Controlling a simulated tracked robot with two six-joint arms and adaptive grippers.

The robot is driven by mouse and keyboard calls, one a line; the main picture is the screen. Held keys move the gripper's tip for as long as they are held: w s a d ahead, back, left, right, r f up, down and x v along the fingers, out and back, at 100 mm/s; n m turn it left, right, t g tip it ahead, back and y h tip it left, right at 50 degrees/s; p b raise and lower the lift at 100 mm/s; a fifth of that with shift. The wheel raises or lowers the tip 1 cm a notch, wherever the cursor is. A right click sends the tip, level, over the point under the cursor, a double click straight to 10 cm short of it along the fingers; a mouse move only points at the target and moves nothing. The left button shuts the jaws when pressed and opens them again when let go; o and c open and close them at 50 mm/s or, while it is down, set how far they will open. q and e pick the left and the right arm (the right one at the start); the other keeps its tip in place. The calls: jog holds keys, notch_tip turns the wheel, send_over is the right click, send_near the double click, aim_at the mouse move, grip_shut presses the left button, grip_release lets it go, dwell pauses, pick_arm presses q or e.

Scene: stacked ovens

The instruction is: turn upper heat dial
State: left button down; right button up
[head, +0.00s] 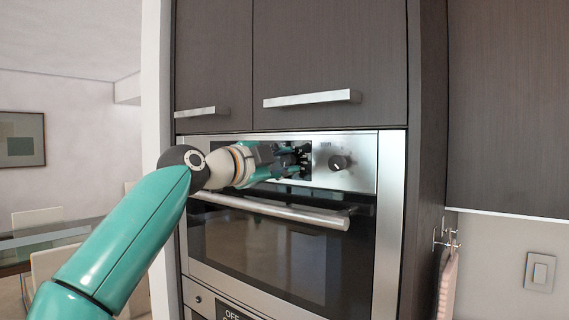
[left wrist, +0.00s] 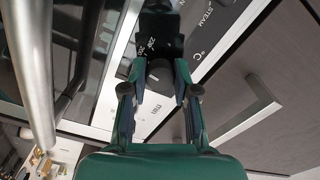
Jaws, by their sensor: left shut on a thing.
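The upper oven's steel control panel (head: 325,147) is in the upper middle of the head view, above the door handle. My left gripper (head: 300,160) reaches to this panel from the left. In the left wrist view its two fingers (left wrist: 160,82) are closed on a dark round dial (left wrist: 159,70), one on each side. In the head view the gripper hides this dial. A second dial (head: 338,162) sits on the panel just right of the gripper, apart from it. My right gripper is in neither view.
The horizontal door handle (head: 275,209) runs just below my left forearm and wrist. A cabinet handle (head: 312,98) juts out above the panel. A dark side panel stands at the right. A glass table (head: 60,235) and chairs are at the far left.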

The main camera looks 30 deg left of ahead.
pick_arm(q)
jog(key=shift+w+d+f, duration=0.1)
jog(key=shift+w+f, duration=0.05)
jog(key=shift+f, duration=0.25)
jog(key=c, duration=1)
grip_release()
jog(key=shift+o, duration=0.7)
jog(key=shift+r, duration=0.15)
jog(key=shift+r, duration=0.1)
jog(key=shift+s, duration=0.2)
jog(key=s+a, duration=0.1)
jog(key=s, duration=1)
jog(key=shift+s, duration=0.3)
